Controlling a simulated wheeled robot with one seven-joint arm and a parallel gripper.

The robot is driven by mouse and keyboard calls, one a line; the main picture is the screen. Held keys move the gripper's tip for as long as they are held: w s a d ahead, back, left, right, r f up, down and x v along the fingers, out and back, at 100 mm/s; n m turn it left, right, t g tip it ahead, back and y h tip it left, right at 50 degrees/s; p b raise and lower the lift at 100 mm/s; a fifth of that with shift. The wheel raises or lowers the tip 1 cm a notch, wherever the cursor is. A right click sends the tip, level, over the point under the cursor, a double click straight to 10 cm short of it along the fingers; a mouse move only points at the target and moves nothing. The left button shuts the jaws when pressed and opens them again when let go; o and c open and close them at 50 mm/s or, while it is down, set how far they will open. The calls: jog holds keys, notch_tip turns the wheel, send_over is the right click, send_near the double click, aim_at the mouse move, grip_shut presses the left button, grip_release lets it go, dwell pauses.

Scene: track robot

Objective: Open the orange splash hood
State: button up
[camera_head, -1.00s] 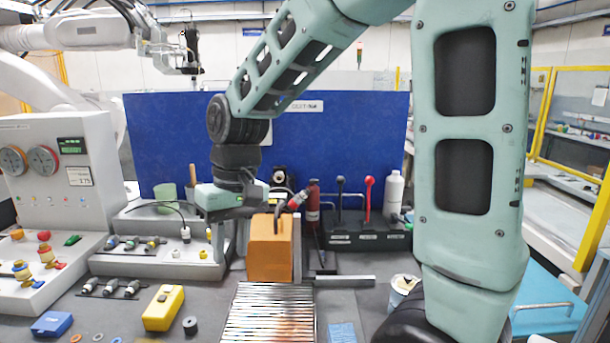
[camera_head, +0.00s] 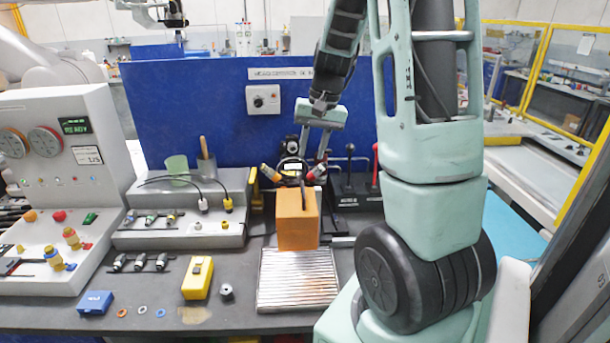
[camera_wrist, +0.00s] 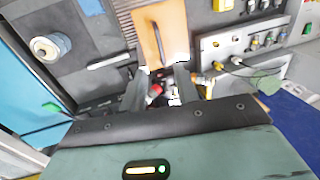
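The orange splash hood (camera_head: 297,220) is a box-like cover standing on the bench behind a ribbed metal plate (camera_head: 297,280). A dark bar handle (camera_head: 309,195) shows on it. In the wrist view the orange hood (camera_wrist: 160,32) is at top centre, with its dark handle (camera_wrist: 157,44) pointing toward my fingers. My gripper (camera_head: 314,145) is above and behind the hood in the head view. In the wrist view my gripper's fingers (camera_wrist: 160,88) are apart, with nothing held between them. The fingers do not appear to touch the hood or handle; their tips are hard to make out in the head view.
A dark lever block (camera_head: 357,195) stands right of the hood, and a grey connector panel (camera_head: 180,225) stands left. A blue partition (camera_head: 200,110) is behind. A yellow case (camera_head: 197,278) and a blue box (camera_head: 95,302) lie in front. A white cup (camera_wrist: 50,46) shows in the wrist view.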

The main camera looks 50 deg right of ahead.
aim_at(303, 187)
jog(key=f, duration=0.3)
jog(key=w+f+p, duration=0.1)
jog(key=f, duration=0.2)
jog(key=a+f, duration=0.1)
jog(key=f, duration=0.2)
jog(key=shift+w+a+p, duration=0.1)
jog(key=shift+w+p, duration=0.1)
jog(key=shift+p, duration=0.15)
jog(key=shift+c, duration=0.3)
grip_shut()
